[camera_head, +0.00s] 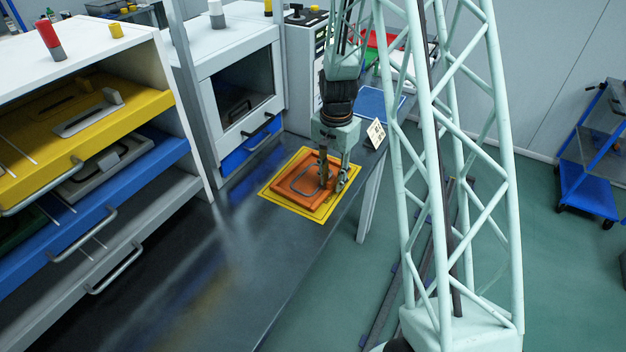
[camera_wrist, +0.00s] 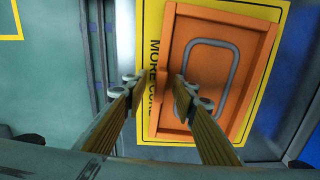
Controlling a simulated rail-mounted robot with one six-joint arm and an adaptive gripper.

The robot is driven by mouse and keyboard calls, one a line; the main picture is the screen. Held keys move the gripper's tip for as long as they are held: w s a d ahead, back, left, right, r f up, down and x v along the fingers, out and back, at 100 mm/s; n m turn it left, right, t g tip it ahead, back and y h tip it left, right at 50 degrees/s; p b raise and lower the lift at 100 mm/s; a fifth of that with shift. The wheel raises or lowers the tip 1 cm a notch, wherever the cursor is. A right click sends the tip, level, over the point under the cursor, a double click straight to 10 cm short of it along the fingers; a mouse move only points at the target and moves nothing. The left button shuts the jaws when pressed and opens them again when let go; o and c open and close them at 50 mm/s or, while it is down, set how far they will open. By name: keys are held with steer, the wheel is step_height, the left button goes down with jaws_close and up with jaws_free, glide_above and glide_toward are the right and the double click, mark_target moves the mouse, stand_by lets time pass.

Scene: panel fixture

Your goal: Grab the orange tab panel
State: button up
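The orange tab panel (camera_head: 297,177) lies flat on a yellow-bordered mat (camera_head: 264,191) on the dark bench. It has a grey loop handle on top. In the wrist view the orange panel (camera_wrist: 256,60) shows right of centre, with an orange tab (camera_wrist: 155,95) sticking out from its left edge. My gripper (camera_head: 333,181) points down at the panel's right edge. In the wrist view my gripper (camera_wrist: 156,88) has its two fingers apart, one on each side of the tab. I cannot tell whether the fingers touch it.
A rack with yellow, blue and grey drawers (camera_head: 120,190) stands at the left. A white machine with a dark window (camera_head: 240,90) is behind the panel. A small tilted sign (camera_head: 376,133) and a blue mat (camera_head: 378,104) lie farther back. The front bench is clear.

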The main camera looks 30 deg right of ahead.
stand_by(0.3)
jaws_close()
steer(key=shift+r, duration=0.15)
steer(key=shift+r+p, duration=0.45)
steer(key=shift+r, duration=1.3)
steer(key=s+a, duration=0.1)
steer(key=s, duration=0.6)
steer(key=s+a+r, duration=0.1)
steer(key=s+a, duration=0.1)
steer(key=s, duration=0.6)
steer(key=shift+s+a+r+p, duration=0.15)
steer(key=shift+s+a+p, duration=0.1)
steer(key=shift+s+p, duration=0.1)
